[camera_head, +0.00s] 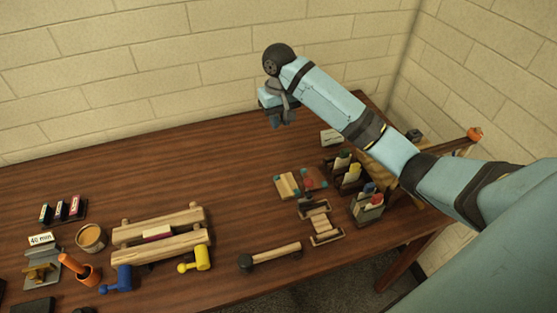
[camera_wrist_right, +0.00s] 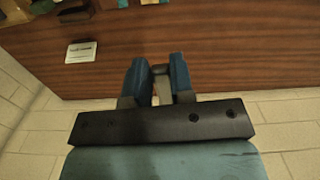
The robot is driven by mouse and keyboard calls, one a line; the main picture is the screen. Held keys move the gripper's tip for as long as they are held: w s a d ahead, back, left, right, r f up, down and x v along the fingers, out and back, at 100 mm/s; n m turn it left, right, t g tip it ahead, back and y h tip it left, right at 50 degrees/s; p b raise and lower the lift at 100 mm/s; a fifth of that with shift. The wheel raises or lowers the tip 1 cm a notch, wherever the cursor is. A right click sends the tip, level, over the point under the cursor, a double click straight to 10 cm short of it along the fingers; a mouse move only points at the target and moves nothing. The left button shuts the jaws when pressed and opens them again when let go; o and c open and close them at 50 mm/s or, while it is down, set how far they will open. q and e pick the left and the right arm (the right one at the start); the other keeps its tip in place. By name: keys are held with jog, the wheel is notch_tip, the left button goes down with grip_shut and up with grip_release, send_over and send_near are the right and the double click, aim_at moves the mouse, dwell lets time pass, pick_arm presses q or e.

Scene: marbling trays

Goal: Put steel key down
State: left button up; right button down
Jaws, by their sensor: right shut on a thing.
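My right gripper (camera_head: 281,119) is above the back part of the dark wooden table (camera_head: 225,150), near the brick wall, with its fingers pointing down. In the right wrist view its two blue fingers (camera_wrist_right: 158,66) are shut on a small grey thing, likely the steel key (camera_wrist_right: 163,92), of which only a short part shows between them. The key cannot be made out in the head view. The wrist view shows wood beyond the fingertips. My left gripper is in neither view.
A white card (camera_head: 331,137) stands near the back right edge; it also shows in the wrist view (camera_wrist_right: 80,52). Holders with bottles (camera_head: 367,207), a wooden mallet (camera_head: 270,257) and a wooden rack (camera_head: 160,246) stand forward. The table's back left is clear.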

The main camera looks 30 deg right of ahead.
jog(key=w+d+f+m+b, duration=0.1)
jog(key=w+d+f+b, duration=0.25)
jog(key=w+d, duration=0.35)
send_over(290, 160)
notch_tip(290, 160, down, 15)
jog(key=shift+r, duration=0.1)
notch_tip(290, 160, down, 2)
jog(key=shift+a, duration=0.1)
notch_tip(290, 160, down, 3)
jog(key=shift+f, duration=0.25)
jog(key=c, duration=1)
grip_release()
jog(key=shift+f, duration=0.15)
